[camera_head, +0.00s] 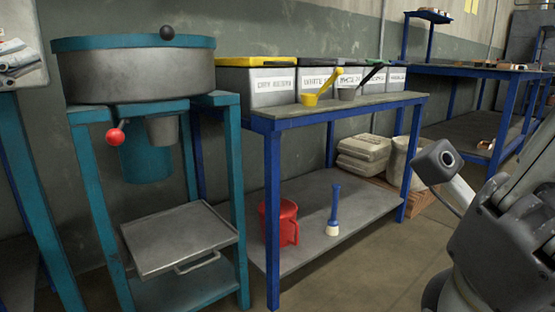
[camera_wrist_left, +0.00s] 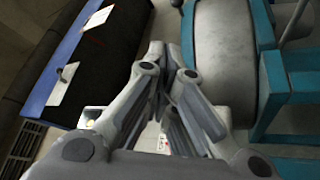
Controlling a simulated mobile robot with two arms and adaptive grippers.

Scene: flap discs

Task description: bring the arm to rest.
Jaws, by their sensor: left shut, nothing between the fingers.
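My left gripper (camera_wrist_left: 168,62) shows large in the left wrist view, its grey fingers drawn together with nothing held between them.
The teal machine with a round drum (camera_head: 135,78) stands at left, a grey tray (camera_head: 178,238) low in its frame. A blue workbench (camera_head: 350,108) beside it carries labelled bins and scoops. A red jug (camera_head: 280,222) stands on its lower shelf. Open floor (camera_head: 375,275) lies in front.

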